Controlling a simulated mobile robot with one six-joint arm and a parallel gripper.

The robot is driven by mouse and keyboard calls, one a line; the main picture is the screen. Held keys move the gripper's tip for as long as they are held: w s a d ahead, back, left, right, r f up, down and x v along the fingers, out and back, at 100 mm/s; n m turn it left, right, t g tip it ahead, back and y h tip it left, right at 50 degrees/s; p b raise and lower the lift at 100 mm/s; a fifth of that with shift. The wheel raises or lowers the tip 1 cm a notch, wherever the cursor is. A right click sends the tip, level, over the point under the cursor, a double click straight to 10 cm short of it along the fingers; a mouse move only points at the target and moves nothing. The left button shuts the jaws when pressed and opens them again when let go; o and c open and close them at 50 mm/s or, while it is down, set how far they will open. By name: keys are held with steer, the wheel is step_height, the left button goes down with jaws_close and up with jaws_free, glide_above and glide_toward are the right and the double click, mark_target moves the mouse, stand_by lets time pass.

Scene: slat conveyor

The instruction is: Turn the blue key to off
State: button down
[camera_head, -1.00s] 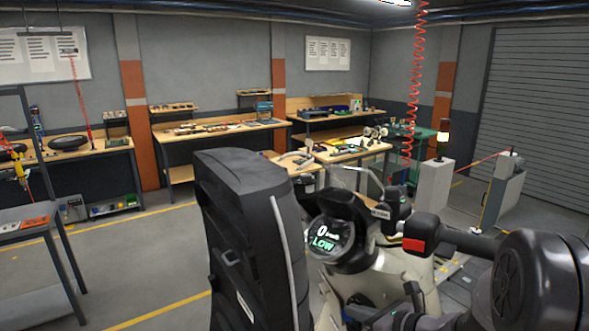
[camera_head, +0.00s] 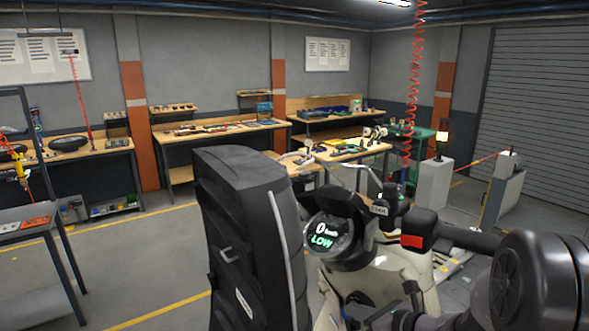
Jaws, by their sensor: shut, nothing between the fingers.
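A scooter-like vehicle fills the lower middle. Its round display (camera_head: 327,235) reads 0 and LOW. A red switch (camera_head: 411,241) sits on its dark handlebar to the right of the display. I cannot make out a blue key; it may be hidden behind the display housing or my arm. My dark arm enters from the lower right. My gripper (camera_head: 408,297) is partly visible at the bottom, in front of the pale body below the display. It looks shut and holds nothing that I can see. Whether it touches the vehicle is unclear.
A tall black case (camera_head: 235,235) stands close on the left of the display. A grey post with a lamp (camera_head: 434,184) stands behind on the right. Workbenches (camera_head: 220,131) line the back wall. A rack (camera_head: 35,232) is at far left, with open floor between.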

steer(key=shift+s+a+f, duration=0.1)
steer(key=shift+s+f, duration=0.2)
steer(key=shift+f, duration=0.15)
steer(key=w+r+p+v, duration=0.1)
steer(key=p+v, duration=0.2)
steer(key=v, duration=0.5)
steer(key=shift+r+p, duration=0.15)
steer(key=shift+p, duration=0.15)
